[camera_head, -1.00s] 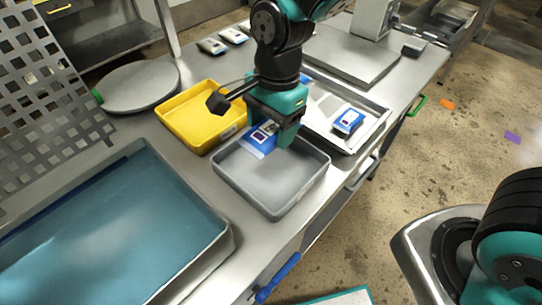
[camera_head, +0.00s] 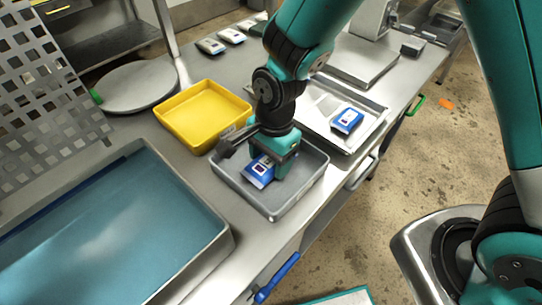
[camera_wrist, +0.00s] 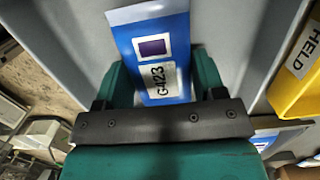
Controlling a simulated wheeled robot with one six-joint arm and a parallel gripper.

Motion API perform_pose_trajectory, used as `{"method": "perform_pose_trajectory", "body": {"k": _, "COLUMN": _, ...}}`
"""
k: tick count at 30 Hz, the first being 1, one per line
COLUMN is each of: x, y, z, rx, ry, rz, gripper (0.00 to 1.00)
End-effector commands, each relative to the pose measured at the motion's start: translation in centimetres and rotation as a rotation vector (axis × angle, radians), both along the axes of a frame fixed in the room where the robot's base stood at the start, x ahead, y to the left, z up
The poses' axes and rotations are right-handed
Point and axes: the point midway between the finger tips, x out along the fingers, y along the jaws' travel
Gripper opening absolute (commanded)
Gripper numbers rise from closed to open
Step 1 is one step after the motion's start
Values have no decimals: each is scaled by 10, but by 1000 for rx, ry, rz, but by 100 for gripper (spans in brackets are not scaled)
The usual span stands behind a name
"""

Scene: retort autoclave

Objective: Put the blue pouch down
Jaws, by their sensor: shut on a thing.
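The blue pouch (camera_head: 258,172) has a white label and a dark square on it. My gripper (camera_head: 272,165) is shut on it, inside the walls of the grey tray (camera_head: 277,212). In the wrist view the pouch (camera_wrist: 178,38) stands out between my two green fingers, with "G423" on its label. Whether the pouch touches the tray floor I cannot tell. My gripper hides part of the pouch and the back of the tray.
A yellow bin (camera_head: 204,113), marked "HELD" in the wrist view (camera_wrist: 293,75), stands beside the grey tray. Another blue pouch (camera_head: 347,120) lies in a metal tray (camera_head: 318,104) behind. A large teal-filled basin (camera_head: 110,235) is at the left. Pale pouches (camera_head: 231,36) lie at the back.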

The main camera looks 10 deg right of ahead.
Motion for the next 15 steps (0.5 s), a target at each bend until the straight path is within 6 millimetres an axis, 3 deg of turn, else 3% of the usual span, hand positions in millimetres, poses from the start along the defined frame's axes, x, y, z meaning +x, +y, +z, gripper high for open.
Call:
{"method": "perform_pose_trajectory", "body": {"k": 1, "x": 0, "y": 0, "z": -1, "rx": 0, "ry": 0, "rz": 0, "gripper": 68}}
{"method": "perform_pose_trajectory", "body": {"k": 4, "x": 0, "y": 0, "z": -1, "rx": 0, "ry": 0, "rz": 0, "gripper": 89}}
{"method": "perform_pose_trajectory", "body": {"k": 15, "x": 1, "y": 0, "z": 7, "rx": 2, "ry": -2, "rz": -1, "gripper": 89}}
